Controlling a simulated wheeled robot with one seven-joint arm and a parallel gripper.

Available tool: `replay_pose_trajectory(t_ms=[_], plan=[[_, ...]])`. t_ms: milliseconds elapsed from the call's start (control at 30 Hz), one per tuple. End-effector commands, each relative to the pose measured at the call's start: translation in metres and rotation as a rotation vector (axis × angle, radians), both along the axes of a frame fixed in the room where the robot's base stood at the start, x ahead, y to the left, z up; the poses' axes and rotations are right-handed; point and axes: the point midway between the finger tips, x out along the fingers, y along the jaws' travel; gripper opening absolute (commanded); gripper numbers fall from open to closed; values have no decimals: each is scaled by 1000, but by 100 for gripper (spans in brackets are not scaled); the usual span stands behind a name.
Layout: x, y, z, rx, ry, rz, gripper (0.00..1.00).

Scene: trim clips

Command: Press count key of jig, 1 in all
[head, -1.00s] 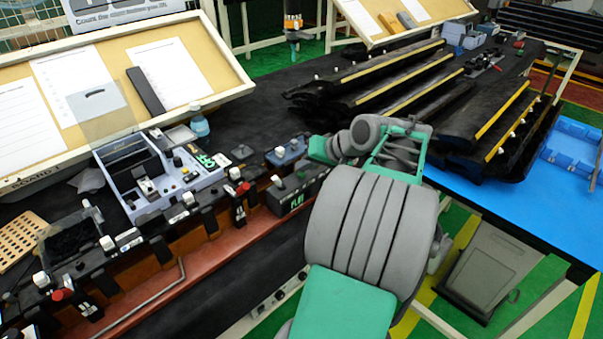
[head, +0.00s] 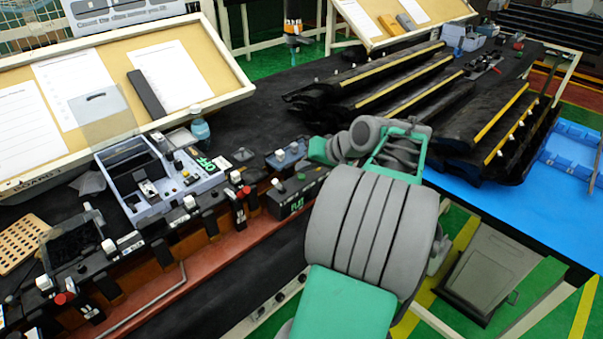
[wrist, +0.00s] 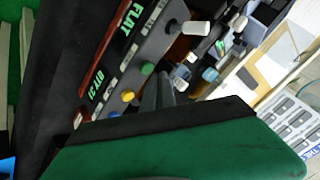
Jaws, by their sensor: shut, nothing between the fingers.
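The jig is a row of black and grey blocks on a red-brown rail. In the wrist view the jig panel (wrist: 140,50) shows green FLAT and digit displays, with a green button (wrist: 147,68), a yellow button (wrist: 127,96) and several small keys. I cannot tell which one is the count key. My gripper (wrist: 166,88) is shut and empty, its grey fingers close to the panel by the green and yellow buttons. Contact cannot be made out. In the head view my arm hides the fingertips.
Long black trim strips (head: 440,105) lie at the right. A bent rod (head: 150,303) lies along the jig's front.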

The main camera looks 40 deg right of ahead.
Motion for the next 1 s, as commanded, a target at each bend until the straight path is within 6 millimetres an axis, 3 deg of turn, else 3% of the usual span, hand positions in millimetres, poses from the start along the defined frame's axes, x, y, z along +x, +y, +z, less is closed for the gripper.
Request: replay_pose_trajectory(t_ms=[367, 833, 1000], plan=[[0, 0, 5, 0, 0, 0, 0], [0, 0, 51, -1, -1, 0, 0], [0, 0, 56, 0, 0, 0, 0]])
